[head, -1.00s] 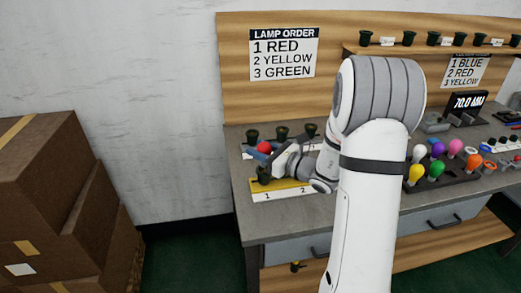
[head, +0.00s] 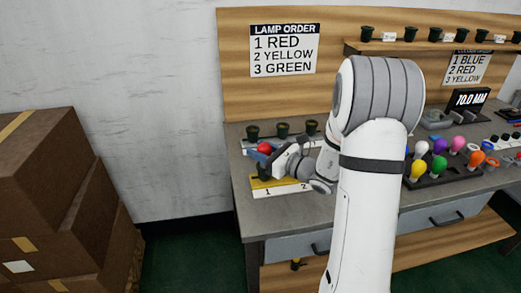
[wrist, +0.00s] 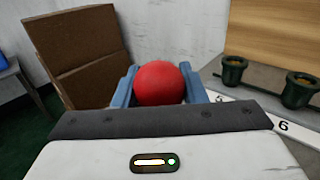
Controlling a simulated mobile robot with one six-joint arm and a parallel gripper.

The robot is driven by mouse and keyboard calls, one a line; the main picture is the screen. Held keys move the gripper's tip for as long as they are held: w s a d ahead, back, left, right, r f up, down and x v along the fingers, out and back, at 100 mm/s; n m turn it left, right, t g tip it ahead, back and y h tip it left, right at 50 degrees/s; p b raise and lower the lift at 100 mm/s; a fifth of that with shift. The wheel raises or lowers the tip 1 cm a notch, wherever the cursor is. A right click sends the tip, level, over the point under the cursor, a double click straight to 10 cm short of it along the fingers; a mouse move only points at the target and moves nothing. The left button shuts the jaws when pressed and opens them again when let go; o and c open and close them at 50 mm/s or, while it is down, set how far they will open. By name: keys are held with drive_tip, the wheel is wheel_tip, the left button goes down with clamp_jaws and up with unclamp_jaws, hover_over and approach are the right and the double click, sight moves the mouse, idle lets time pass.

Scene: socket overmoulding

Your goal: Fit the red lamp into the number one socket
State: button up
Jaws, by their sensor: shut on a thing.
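The red lamp (head: 264,148) is a round red bulb held between the blue fingers of my gripper (head: 262,155). In the wrist view the red lamp (wrist: 160,83) sits between the two blue fingertips, and its lower part is hidden. The lamp is over the yellow and white strip (head: 280,189) at its number 1 end. The number one socket is largely hidden behind my gripper, so I cannot tell whether the lamp touches it.
A back row of dark green sockets (head: 283,130) stands behind my gripper; two also show in the wrist view (wrist: 233,70). A lamp order sign (head: 284,50) hangs on the backboard. Several coloured lamps (head: 439,165) stand on the right. Cardboard boxes (head: 60,190) are at left.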

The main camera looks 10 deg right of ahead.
drive_tip(key=shift+f, duration=0.3)
drive_tip(key=o, duration=1)
drive_tip(key=v, duration=0.7)
drive_tip(key=shift+s+d, duration=0.2)
drive_tip(key=shift+s, duration=0.15)
